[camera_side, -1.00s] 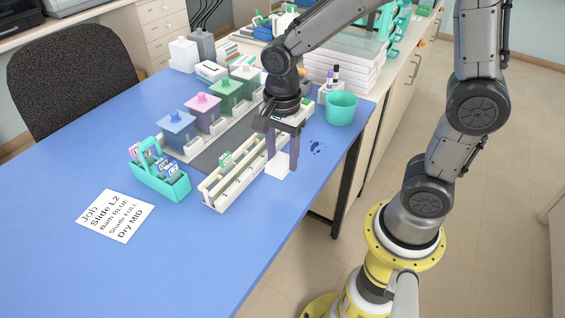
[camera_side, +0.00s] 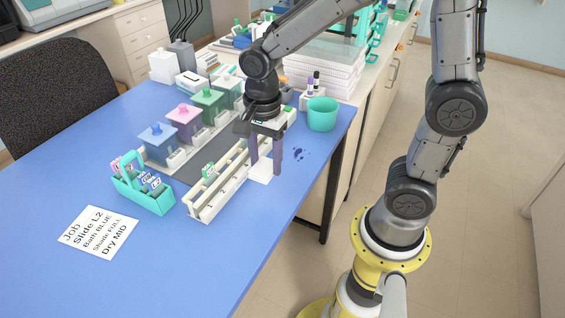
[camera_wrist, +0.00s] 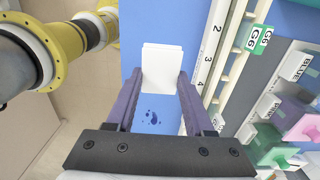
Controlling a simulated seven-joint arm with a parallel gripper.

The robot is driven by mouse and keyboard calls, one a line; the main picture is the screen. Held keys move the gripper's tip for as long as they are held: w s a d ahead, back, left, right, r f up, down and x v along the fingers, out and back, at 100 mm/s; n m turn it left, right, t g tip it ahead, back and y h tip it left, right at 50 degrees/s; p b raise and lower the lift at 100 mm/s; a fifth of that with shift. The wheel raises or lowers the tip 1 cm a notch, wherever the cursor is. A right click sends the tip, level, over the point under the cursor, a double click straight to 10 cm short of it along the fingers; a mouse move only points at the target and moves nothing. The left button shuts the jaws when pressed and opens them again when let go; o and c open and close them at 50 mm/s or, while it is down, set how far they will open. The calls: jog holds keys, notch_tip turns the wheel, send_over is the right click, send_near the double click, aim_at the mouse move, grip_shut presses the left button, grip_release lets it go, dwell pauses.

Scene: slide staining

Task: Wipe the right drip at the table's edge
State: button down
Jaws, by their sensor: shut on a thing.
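My gripper (camera_side: 265,168) points down over the blue table near its right edge. It is shut on a white wipe (camera_side: 259,173), seen between the fingertips in the wrist view (camera_wrist: 162,70). The wipe is at or just above the table top; I cannot tell if it touches. A dark blue drip (camera_side: 298,153), made of several small spots, lies to the right of the gripper, between it and the teal cup. It also shows in the wrist view (camera_wrist: 152,118), between the fingers and behind the wipe. Any mark under the wipe is hidden.
A white drying rack (camera_side: 207,207) with a green-labelled slide stands just left of the gripper. Staining baths (camera_side: 158,141) stand beyond it. A teal cup (camera_side: 322,115) is at the back right. A teal slide carrier (camera_side: 150,196) and a job card (camera_side: 98,231) lie left.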

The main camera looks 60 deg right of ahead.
aim_at(302, 149)
jog(key=shift+w+d+n, duration=0.1)
jog(key=shift+w+n, duration=0.05)
jog(key=shift+n, duration=0.55)
jog(key=d+m, duration=0.2)
jog(key=d, duration=1.1)
jog(key=shift+s+f, duration=0.2)
jog(key=shift+f, duration=3.75)
jog(key=shift+w+d, duration=0.1)
jog(key=shift+d, duration=0.15)
jog(key=shift+d+f, duration=0.25)
jog(key=shift+d, duration=0.9)
jog(key=shift+d+r, duration=0.1)
jog(key=shift+d, duration=1.95)
jog(key=shift+a, duration=3.55)
jog(key=shift+d, duration=3.45)
jog(key=shift+a, duration=3.5)
notch_tip(302, 149, up, 8)
